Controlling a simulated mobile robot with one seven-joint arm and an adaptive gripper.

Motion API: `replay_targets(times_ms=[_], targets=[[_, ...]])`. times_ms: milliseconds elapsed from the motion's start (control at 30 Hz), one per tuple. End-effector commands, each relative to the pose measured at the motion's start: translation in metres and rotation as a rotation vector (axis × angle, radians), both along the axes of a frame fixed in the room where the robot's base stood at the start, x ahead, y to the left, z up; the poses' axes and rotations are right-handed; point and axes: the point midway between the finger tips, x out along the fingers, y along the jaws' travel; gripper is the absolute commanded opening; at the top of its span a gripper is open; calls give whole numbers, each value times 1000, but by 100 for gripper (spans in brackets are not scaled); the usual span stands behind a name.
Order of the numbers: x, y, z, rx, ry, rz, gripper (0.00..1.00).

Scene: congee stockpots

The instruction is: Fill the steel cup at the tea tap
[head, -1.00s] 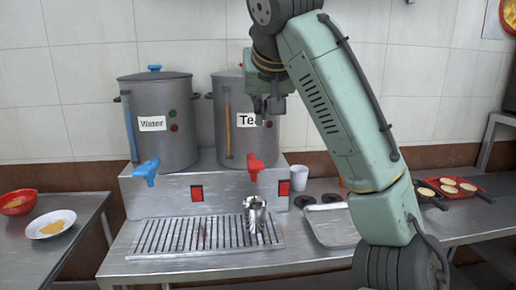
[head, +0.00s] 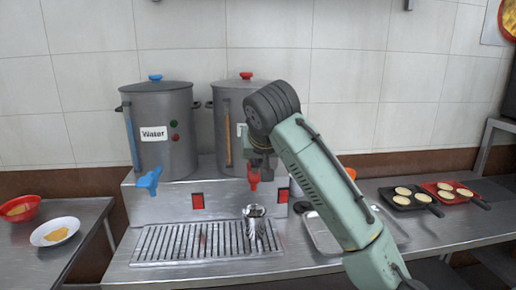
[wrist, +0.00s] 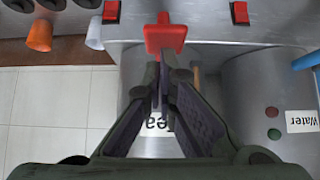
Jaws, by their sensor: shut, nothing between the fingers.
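The steel cup (head: 255,224) stands upright on the slatted drip tray (head: 185,246), below the red tea tap (head: 253,180). The tap belongs to the right-hand grey pot (head: 228,122), whose label is mostly hidden by my arm in the head view. My gripper (head: 258,166) is in front of that pot, close to the red tap. In the wrist view the shut, empty fingertips (wrist: 165,58) point at the red tap handle (wrist: 165,36); I cannot tell whether they touch it. The cup's inside cannot be made out.
A water pot (head: 163,130) with a blue tap (head: 149,180) stands to the left. A metal tray (head: 322,238) lies right of the drip tray. Pans with pancakes (head: 405,197) sit farther right. A white plate (head: 54,231) and red bowl (head: 18,208) are on the left table.

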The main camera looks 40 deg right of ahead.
Motion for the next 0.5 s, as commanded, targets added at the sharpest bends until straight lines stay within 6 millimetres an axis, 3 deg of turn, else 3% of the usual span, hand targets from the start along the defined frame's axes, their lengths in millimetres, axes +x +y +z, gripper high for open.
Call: replay_targets(times_ms=[500], targets=[[-1, 1, -6, -12, -22, 1, 0]])
